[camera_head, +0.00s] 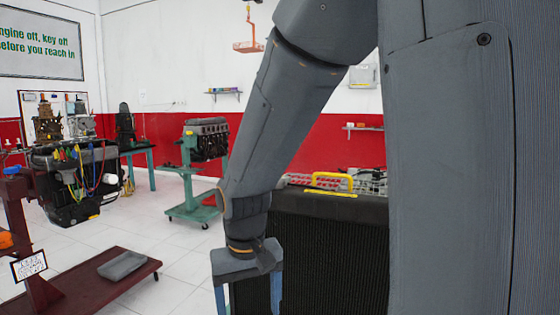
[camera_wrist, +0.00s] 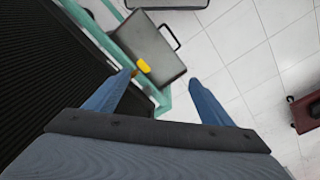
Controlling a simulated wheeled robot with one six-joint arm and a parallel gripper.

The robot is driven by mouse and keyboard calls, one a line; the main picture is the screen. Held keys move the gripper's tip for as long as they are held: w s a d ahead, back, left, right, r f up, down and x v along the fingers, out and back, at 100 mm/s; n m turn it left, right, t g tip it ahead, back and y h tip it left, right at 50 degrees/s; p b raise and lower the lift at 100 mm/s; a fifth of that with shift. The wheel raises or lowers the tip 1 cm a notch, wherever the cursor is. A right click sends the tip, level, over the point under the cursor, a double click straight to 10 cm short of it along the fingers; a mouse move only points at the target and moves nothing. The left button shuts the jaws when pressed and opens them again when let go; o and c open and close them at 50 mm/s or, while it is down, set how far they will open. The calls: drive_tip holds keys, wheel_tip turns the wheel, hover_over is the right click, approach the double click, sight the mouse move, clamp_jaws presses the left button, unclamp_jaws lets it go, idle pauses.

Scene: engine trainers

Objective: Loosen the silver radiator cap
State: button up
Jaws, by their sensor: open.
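I cannot make out the silver radiator cap in either view. A large black finned panel, which looks like a radiator (camera_head: 335,262), stands just right of my gripper in the head view; my arm hides part of it. The panel also shows along the left of the wrist view (camera_wrist: 40,75). My gripper (camera_head: 248,297) hangs downward beside the panel, its tips near the bottom edge of the picture. In the wrist view my gripper (camera_wrist: 163,78) has its two blue fingers wide apart, with nothing between them.
A yellow handle (camera_head: 332,181) rises behind the panel's top edge. A teal frame (camera_wrist: 118,55) and a grey case (camera_wrist: 155,52) lie below my gripper. An engine on a red stand (camera_head: 75,185) is at left, a green engine stand (camera_head: 195,210) behind. Tiled floor is open between.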

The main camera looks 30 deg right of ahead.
drive_tip(key=w+d+r+m+t+h+p, duration=0.1)
drive_tip(key=w+d+r+m+p, duration=0.25)
drive_tip(key=r, duration=0.65)
drive_tip(key=w+d+r+m+h+p, duration=0.15)
drive_tip(key=w+d+r, duration=0.4)
drive_tip(key=r, duration=0.55)
drive_tip(key=w+d+r+m+t+h+p, duration=0.1)
drive_tip(key=w+d+r+m, duration=0.35)
drive_tip(key=r, duration=0.55)
drive_tip(key=shift+n, duration=0.45)
drive_tip(key=x, duration=0.2)
drive_tip(key=p+x, duration=0.1)
drive_tip(key=x, duration=0.1)
drive_tip(key=a+p+x, duration=0.1)
drive_tip(key=x, duration=0.2)
drive_tip(key=shift+w+f, duration=0.15)
drive_tip(key=shift+w, duration=0.05)
drive_tip(key=shift+y, duration=0.25)
drive_tip(key=c, duration=1)
